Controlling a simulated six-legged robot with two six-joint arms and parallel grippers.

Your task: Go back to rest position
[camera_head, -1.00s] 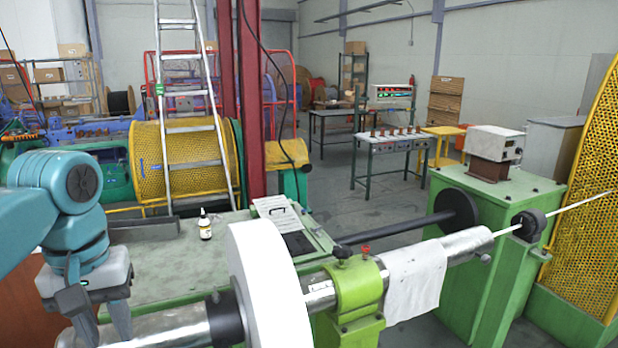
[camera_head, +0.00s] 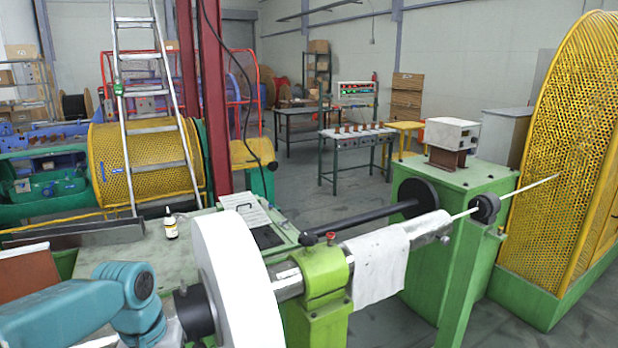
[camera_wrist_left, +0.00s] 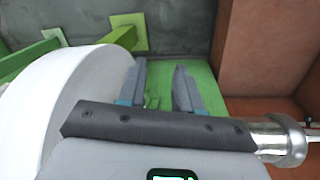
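My left arm comes in at the lower left of the head view, low in front of the machine and left of the large white disc (camera_head: 232,285). Its gripper is out of the head view. In the left wrist view my left gripper (camera_wrist_left: 160,70) has its two grey fingers apart with nothing between them. The white disc also shows close on the left of that view (camera_wrist_left: 65,110). My right gripper shows in neither view.
A green clamp (camera_head: 318,280) holds the shaft, with a white cloth (camera_head: 378,265) draped over it. A small bottle (camera_head: 170,224) and a white sheet (camera_head: 243,208) are on the bench. A yellow mesh guard (camera_head: 560,150) stands at right. Open floor lies behind.

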